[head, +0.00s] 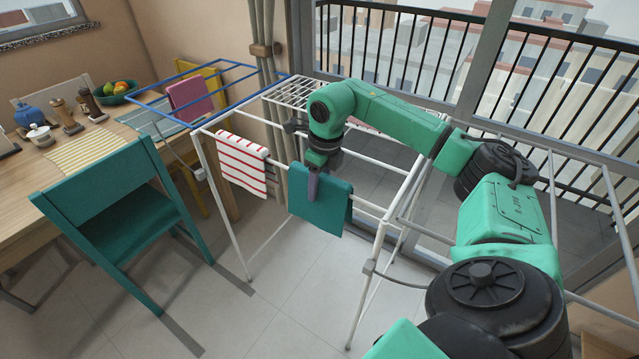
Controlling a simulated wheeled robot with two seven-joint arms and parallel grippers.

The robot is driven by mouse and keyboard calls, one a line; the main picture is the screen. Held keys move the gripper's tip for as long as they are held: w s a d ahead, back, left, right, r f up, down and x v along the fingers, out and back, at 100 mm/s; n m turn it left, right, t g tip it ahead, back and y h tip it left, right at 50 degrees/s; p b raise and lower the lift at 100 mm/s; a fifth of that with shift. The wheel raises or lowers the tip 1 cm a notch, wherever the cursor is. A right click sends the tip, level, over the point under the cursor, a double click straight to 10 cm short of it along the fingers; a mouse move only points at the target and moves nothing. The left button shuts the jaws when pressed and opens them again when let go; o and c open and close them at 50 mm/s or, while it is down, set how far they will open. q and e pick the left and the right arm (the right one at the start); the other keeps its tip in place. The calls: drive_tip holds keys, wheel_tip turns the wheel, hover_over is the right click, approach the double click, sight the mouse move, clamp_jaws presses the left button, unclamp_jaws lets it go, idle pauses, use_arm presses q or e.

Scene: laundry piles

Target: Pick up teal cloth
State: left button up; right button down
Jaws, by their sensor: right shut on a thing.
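The teal cloth (321,209) hangs folded over a white rail of the drying rack (237,232), near the middle of the head view. My right gripper (313,190) reaches down onto the cloth from above. It is shut on the cloth's upper part, and its fingers cover a little of the cloth. The cloth still drapes at the rail; I cannot tell whether it is lifted off it. My left gripper is not in the view.
A red-and-white striped cloth (242,163) hangs left of the teal cloth, and a pink cloth (190,98) hangs on the blue rails behind. A teal chair (112,200) and a wooden table (88,147) stand at left. Open tiled floor (215,310) lies in front.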

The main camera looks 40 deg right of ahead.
wheel_tip(320, 180, up, 11)
drive_tip(key=shift+w+f, duration=0.1)
drive_tip(key=shift+f, duration=0.05)
wheel_tip(320, 180, up, 9)
drive_tip(key=p, duration=0.4)
drive_tip(key=shift+r+p, duration=0.2)
drive_tip(key=shift+p, duration=0.15)
drive_tip(key=shift+f, duration=0.1)
